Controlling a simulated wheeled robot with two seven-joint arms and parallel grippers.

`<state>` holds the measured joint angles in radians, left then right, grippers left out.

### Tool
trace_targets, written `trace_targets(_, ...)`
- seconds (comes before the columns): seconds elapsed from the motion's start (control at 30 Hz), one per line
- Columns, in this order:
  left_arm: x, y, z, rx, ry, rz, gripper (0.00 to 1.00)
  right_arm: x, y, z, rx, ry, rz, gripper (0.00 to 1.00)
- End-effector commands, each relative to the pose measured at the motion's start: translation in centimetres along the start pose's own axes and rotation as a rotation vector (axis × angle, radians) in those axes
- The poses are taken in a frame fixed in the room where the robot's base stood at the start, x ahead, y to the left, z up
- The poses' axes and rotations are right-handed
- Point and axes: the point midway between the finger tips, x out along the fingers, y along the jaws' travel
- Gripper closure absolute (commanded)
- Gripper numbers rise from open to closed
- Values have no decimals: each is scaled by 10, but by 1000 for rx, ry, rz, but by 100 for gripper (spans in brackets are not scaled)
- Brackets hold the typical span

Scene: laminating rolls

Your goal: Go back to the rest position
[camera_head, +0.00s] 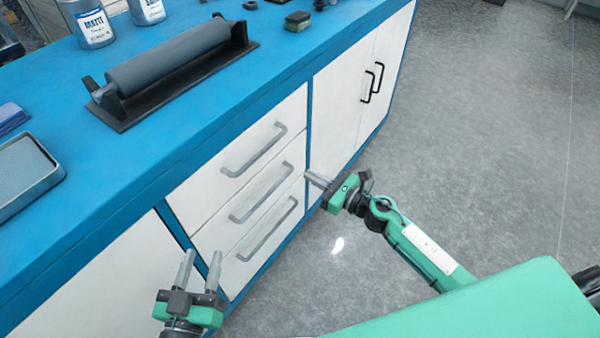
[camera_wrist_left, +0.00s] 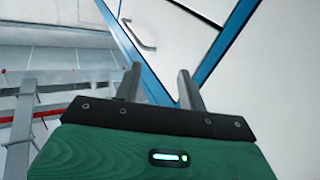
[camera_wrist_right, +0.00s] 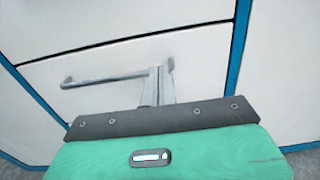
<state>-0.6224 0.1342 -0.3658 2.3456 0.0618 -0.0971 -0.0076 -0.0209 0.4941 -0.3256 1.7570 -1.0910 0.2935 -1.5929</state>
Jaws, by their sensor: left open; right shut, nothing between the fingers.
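My left gripper (camera_head: 199,272) is at the bottom left of the head view, in front of the cabinet's lower part, with its two fingers apart and nothing between them. In the left wrist view its fingers (camera_wrist_left: 158,88) stand open before white cabinet fronts and a blue frame strip. My right gripper (camera_head: 318,180) is near the right edge of the drawer stack, with its fingers together and empty. In the right wrist view the closed fingers (camera_wrist_right: 158,88) show before a white drawer front, close to the end of a grey handle (camera_wrist_right: 105,78); contact cannot be told.
A blue-topped counter (camera_head: 110,185) carries a grey roller on a black stand (camera_head: 170,60), a grey tray (camera_head: 25,175), cans (camera_head: 90,22) and a small sponge-like block (camera_head: 298,20). Drawers with grey handles (camera_head: 255,150) face my arms. Grey floor (camera_head: 480,130) is open to the right.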

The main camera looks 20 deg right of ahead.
Motion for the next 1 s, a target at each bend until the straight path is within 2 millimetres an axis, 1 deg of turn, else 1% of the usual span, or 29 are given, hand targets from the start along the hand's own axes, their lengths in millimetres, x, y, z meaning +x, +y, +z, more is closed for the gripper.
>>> trace_targets(0.03, 1, 0, -2, 1, 10, 0, 59, -11, 0, -2, 1, 3, -1, 100)
trace_targets(0.1, 1, -1, -5, 3, 26, -1, 59, -22, 0, -2, 1, 3, -1, 100)
trace_targets(0.3, 2, -2, -10, 7, 53, -1, 59, -45, 0, -2, 1, 2, -1, 100)
trace_targets(0.5, 3, -2, -13, 8, 68, -1, 59, -53, 0, 0, 0, 1, 1, 100)
trace_targets(0.67, 3, -3, -13, 9, 68, -3, 59, -54, 0, 0, 2, 1, 1, 100)
trace_targets(0.73, 4, -3, -13, 9, 67, -4, 59, -54, 4, 0, 30, -5, 0, 100)
trace_targets(0.77, 4, -3, -13, 9, 67, -4, 59, -54, 7, 1, 59, -10, -1, 100)
trace_targets(0.87, 3, -3, -13, 9, 67, -4, 59, -54, 26, 6, 256, -49, -6, 100)
trace_targets(0.97, 3, -3, -13, 9, 66, -3, 59, -57, 55, 16, 601, -110, -11, 100)
trace_targets(1.0, 3, -3, -13, 9, 66, -3, 59, -59, 68, 21, 765, -137, -11, 100)
